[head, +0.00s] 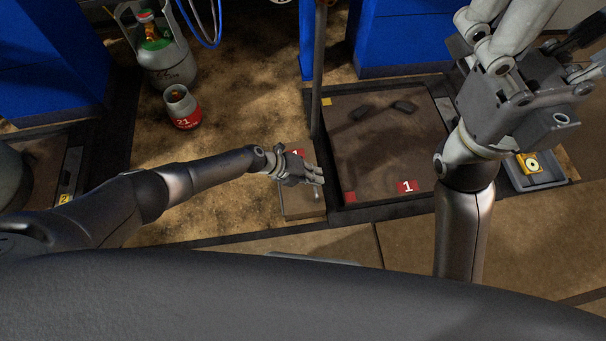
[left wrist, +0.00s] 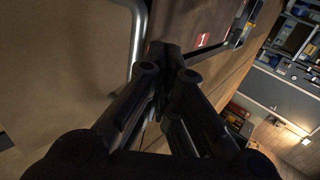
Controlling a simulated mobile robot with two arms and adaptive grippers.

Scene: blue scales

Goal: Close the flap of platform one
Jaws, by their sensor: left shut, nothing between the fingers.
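Platform one (head: 365,180) is a brown square plate in a black frame, with a red label marked 1 near its front edge. A small brown panel (head: 299,207), which looks like the flap, sits at the left of the frame with a red 1 label by it. My left gripper (head: 318,173) is shut and empty over this panel, close to the frame. In the left wrist view my left gripper's fingers (left wrist: 165,52) point at a brown surface, beside a bent metal bar (left wrist: 138,45). Whether they touch is unclear. My right gripper (head: 480,25) is at upper right; its jaw state is unclear.
A thin upright post (head: 319,70) stands at the platform's left back corner. Blue cabinets (head: 410,40) are behind. A gas cylinder (head: 170,65) and a small red-and-grey canister (head: 182,107) stand at left. A yellow object (head: 529,163) lies in a tray at right.

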